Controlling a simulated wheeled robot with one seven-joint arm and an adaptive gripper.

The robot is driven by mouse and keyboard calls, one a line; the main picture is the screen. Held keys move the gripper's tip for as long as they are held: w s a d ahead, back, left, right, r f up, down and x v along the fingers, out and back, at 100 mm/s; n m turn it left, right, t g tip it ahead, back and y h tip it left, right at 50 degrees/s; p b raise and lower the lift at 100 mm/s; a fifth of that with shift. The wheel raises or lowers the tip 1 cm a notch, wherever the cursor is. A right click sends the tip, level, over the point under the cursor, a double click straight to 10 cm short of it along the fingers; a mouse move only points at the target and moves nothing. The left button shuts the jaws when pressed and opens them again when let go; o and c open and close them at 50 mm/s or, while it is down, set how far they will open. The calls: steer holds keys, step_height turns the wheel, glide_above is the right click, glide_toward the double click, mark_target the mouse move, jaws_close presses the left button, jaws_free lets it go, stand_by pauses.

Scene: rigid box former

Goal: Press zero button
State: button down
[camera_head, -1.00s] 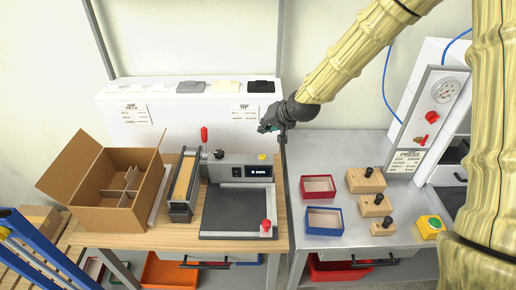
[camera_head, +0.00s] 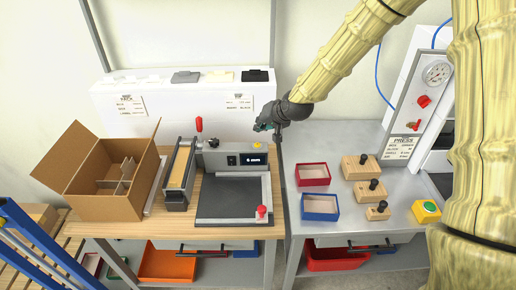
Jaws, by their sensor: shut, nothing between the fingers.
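The device with the dark display (camera_head: 253,160) stands at the back of the wooden bench, and the display reads about "0 mm". A yellow button (camera_head: 257,146) sits on top of its housing, just above the display; it is small, and I cannot read a label on it. A black knob (camera_head: 213,142) is further left on the same housing. My gripper (camera_head: 262,126) is shut and empty, above and slightly right of the yellow button. It looks apart from the button, though the exact gap is hard to tell.
A red-knobbed lever (camera_head: 262,212) stands at the plate's front right. A red-handled tool (camera_head: 199,125) rises left of the housing. An open cardboard box (camera_head: 105,205) is further left. Red (camera_head: 312,183) and blue trays (camera_head: 320,217), wooden blocks and a yellow-green button box (camera_head: 426,211) occupy the grey table.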

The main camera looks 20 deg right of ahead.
mark_target(260, 143)
steer(key=f, duration=0.1)
steer(key=f+b, duration=0.1)
steer(key=f, duration=0.1)
steer(key=shift+w, duration=0.35)
steer(key=shift+f, duration=0.4)
steer(key=shift+s+f+b, duration=0.2)
steer(key=shift+b, duration=0.2)
steer(key=shift+w+f, duration=0.15)
stand_by(0.3)
steer(key=shift+f, duration=0.4)
